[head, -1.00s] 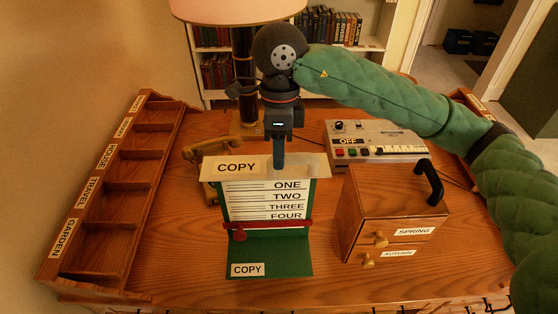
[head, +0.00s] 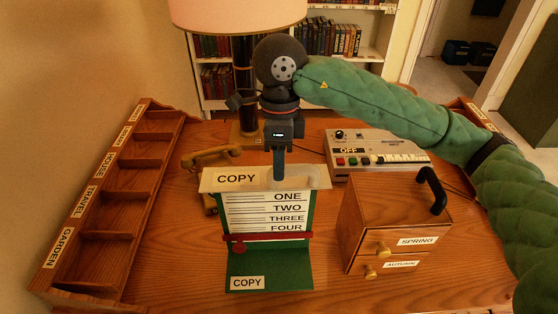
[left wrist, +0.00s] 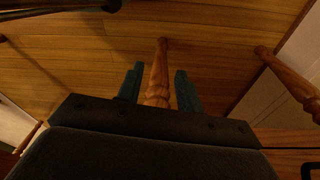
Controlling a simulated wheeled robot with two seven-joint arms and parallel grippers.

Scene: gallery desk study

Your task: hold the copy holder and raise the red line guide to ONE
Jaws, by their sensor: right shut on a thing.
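The green copy holder (head: 293,270) stands on the desk with a white sheet listing ONE, TWO, THREE and FOUR from top to bottom. My right gripper (head: 279,178) comes down from above and is shut on the copy holder's top edge, near the middle. My left gripper (left wrist: 160,88) shows only in the left wrist view. Its fingers are apart, with a turned wooden leg (left wrist: 158,75) seen between them; I cannot tell how near it is.
A wooden cabinet (head: 385,220) with a black handle stands right of the holder. A machine with keys (head: 375,150) and a telephone handset (head: 212,157) are behind. A labelled sorter (head: 110,205) lines the left edge. Desk between sorter and holder is clear.

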